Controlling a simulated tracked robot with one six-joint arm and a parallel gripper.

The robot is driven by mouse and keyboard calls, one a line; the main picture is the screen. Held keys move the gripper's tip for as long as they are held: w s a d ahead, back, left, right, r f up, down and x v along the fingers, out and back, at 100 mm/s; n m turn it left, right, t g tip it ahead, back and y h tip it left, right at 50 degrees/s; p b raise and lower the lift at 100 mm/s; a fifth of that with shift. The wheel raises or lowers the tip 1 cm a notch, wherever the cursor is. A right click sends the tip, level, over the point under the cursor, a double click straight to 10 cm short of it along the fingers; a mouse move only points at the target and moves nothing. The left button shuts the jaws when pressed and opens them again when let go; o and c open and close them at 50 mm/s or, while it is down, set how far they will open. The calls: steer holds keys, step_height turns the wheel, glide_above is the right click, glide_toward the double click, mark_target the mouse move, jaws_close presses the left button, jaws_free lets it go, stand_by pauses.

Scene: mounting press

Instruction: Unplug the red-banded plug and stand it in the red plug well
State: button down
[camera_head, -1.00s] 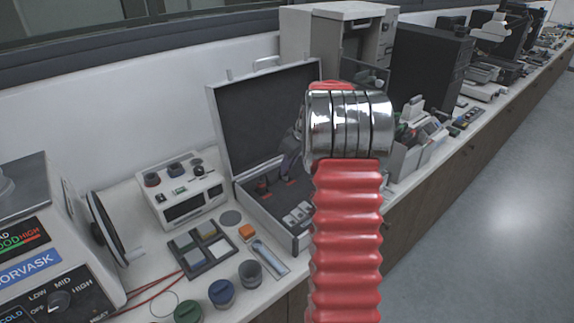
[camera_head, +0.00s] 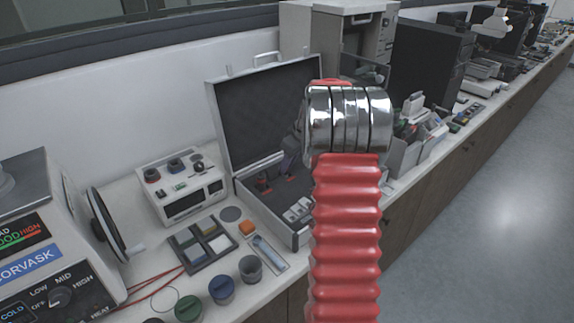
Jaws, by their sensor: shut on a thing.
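My gripper (camera_head: 291,155) shows only as a grey shape at the left of my arm's chrome joint, over the open case. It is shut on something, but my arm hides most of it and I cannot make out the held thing. Small dark parts with red (camera_head: 263,186) are in the open case (camera_head: 243,189), left of the gripper. I cannot tell whether one is the red-banded plug or its well. A white instrument box (camera_head: 181,190) has several dark knobs or plugs on top, one with reddish colour (camera_head: 152,176).
The raised case lid (camera_head: 265,105) is behind. Red cables (camera_head: 150,293) lie left.

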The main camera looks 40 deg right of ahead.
steer(key=shift+f, duration=0.3)
steer(key=c, duration=1)
jaws_free()
steer(key=shift+r, duration=3.8)
